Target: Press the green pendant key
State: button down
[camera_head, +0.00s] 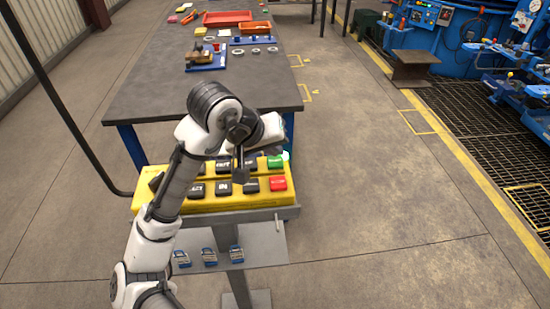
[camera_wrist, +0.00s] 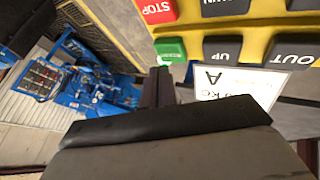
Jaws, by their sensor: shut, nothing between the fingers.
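The green pendant key (camera_head: 276,161) sits at the far right corner of the yellow pendant (camera_head: 200,205), beyond the red key (camera_head: 278,183). In the wrist view the green key (camera_wrist: 170,50) shows beside the black UP key (camera_wrist: 222,50), with the red STOP key (camera_wrist: 156,10) above it. My gripper (camera_head: 240,172) is over the pendant, left of the green key in the head view. In the wrist view my gripper's shut fingers (camera_wrist: 159,72) end close to the green key's edge. I cannot tell whether they touch it. Nothing is held.
The pendant rests on a grey stand (camera_head: 262,240) with several blue padlocks (camera_head: 209,256) on its lower shelf. A dark workbench (camera_head: 160,85) with a red tray (camera_head: 227,18) stands beyond. A white label (camera_wrist: 235,85) lies near the keys. Open floor is to the right.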

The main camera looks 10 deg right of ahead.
aim_at(273, 163)
notch_tip(273, 163, up, 5)
jog(key=p, duration=0.5)
